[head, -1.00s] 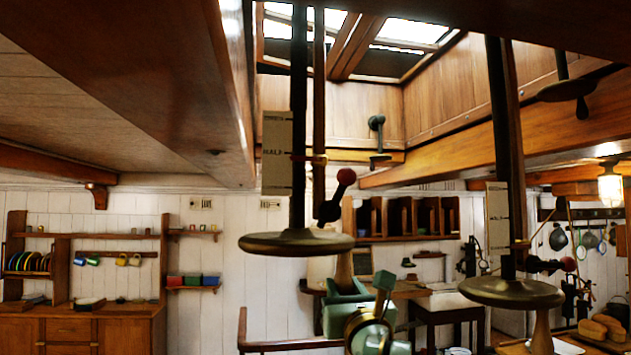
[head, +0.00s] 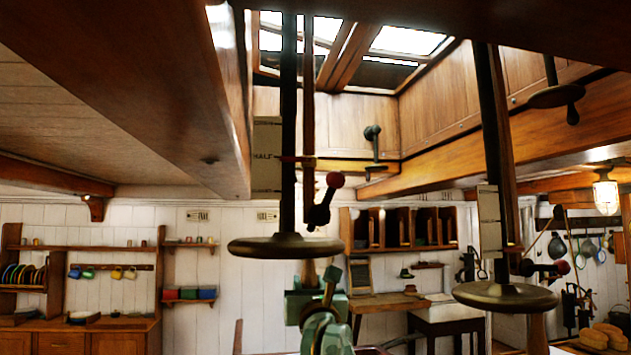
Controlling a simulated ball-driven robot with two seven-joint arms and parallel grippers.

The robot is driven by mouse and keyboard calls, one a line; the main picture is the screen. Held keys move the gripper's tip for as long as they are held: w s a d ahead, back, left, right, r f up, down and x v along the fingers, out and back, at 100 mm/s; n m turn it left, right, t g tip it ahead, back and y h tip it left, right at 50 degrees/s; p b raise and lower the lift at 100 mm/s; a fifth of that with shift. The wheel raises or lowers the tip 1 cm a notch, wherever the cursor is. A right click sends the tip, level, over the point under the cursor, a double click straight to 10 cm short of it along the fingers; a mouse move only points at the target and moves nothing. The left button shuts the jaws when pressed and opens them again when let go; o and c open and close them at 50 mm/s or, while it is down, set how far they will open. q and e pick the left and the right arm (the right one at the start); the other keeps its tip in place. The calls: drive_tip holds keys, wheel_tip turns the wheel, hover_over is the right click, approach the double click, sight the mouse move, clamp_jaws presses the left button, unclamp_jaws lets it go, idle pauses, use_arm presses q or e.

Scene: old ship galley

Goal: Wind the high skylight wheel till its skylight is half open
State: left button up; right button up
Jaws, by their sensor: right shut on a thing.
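A dark bronze wheel (head: 285,247) hangs flat on a dark vertical shaft left of centre. My right gripper (head: 309,286), green, is below it, shut on the wooden handle (head: 309,268) hanging from its rim. Behind the shaft, a pale scale plate (head: 267,180) reads HALF. A thin pointer (head: 287,158) from the adjacent rod is about level with that word. Skylight panes (head: 408,41) show overhead with dark strips below; how far each stands open is unclear. My left gripper is out of view.
A similar lower wheel (head: 505,296), with its own plate (head: 489,222), hangs at right. A smaller wheel (head: 557,95) is high at right. A heavy beam (head: 215,110) runs overhead at left. Shelves (head: 403,230) and a lit lamp (head: 606,193) are behind.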

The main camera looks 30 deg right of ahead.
drive_tip(key=shift+w+a+f+y, duration=0.3)
drive_tip(key=shift+w+a+f, duration=0.25)
drive_tip(key=shift+f, duration=0.15)
drive_tip(key=shift+w+a+f, duration=0.1)
drive_tip(key=shift+w+a, duration=0.15)
drive_tip(key=shift+a, duration=0.05)
drive_tip(key=a, duration=0.1)
drive_tip(key=w+a, duration=0.1)
drive_tip(key=a, duration=0.1)
drive_tip(key=shift+w+a, duration=0.1)
drive_tip(key=shift+a, duration=0.2)
drive_tip(key=shift+s+d+r+p, duration=0.15)
drive_tip(key=shift+r+p, duration=0.25)
drive_tip(key=shift+s+d+r+p, duration=0.1)
drive_tip(key=shift+s+r+p, duration=0.05)
drive_tip(key=shift+r+p, duration=0.2)
drive_tip(key=shift+s+d, duration=0.1)
drive_tip(key=o, duration=0.7)
drive_tip(key=shift+s+d+r, duration=0.1)
drive_tip(key=shift+d, duration=0.05)
drive_tip(key=o, duration=0.6)
drive_tip(key=shift+s+r, duration=0.1)
drive_tip(key=shift+s, duration=0.15)
drive_tip(key=shift+v, duration=5.6)
